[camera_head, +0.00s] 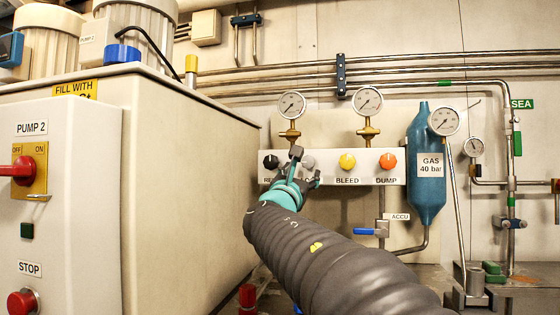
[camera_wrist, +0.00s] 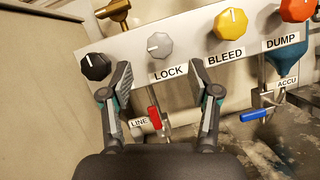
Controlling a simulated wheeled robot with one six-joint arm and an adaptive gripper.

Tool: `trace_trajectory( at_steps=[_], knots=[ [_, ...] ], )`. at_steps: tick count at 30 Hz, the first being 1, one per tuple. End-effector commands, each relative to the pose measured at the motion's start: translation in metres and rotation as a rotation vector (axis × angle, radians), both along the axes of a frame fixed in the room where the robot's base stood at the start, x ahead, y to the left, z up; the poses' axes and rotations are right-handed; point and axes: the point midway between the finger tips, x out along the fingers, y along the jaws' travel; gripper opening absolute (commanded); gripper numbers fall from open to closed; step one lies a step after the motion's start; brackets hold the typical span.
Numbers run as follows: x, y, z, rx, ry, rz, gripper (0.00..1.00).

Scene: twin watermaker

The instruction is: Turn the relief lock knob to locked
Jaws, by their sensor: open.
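The lock knob (camera_wrist: 159,46) is small, round and grey, above the LOCK label (camera_wrist: 168,73) on a white panel. A white mark shows on its left part; I cannot tell its exact setting. In the head view the grey knob (camera_head: 308,161) is partly hidden by my gripper (camera_head: 306,167). In the wrist view my gripper (camera_wrist: 168,82) is open and empty. Its two fingers point up at the panel, one on each side of the LOCK label, with the knob beyond the tips and roughly midway between them. The fingers do not appear to touch it.
On the same panel are a black knob (camera_wrist: 96,66) close to the left finger, a yellow BLEED knob (camera_wrist: 230,23) and an orange DUMP knob (camera_head: 388,161). A red lever (camera_wrist: 154,118) hangs below. The blue gas cylinder (camera_head: 426,195) stands right. A large cabinet (camera_head: 190,170) bounds the left.

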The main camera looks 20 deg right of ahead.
Motion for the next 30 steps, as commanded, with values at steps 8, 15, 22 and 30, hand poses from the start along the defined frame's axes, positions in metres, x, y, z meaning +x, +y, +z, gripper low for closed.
trace_trajectory(
  at_steps=[8, 15, 22, 30],
  knots=[
    [0.037, -0.030, 0.020, 0.001, 0.001, -0.001, 0.61],
    [0.056, -0.044, 0.029, 0.001, 0.000, 0.004, 0.61],
    [0.060, -0.048, 0.031, 0.002, 0.000, 0.004, 0.61],
    [0.060, -0.048, 0.031, 0.002, 0.000, 0.004, 0.36]
  ],
)
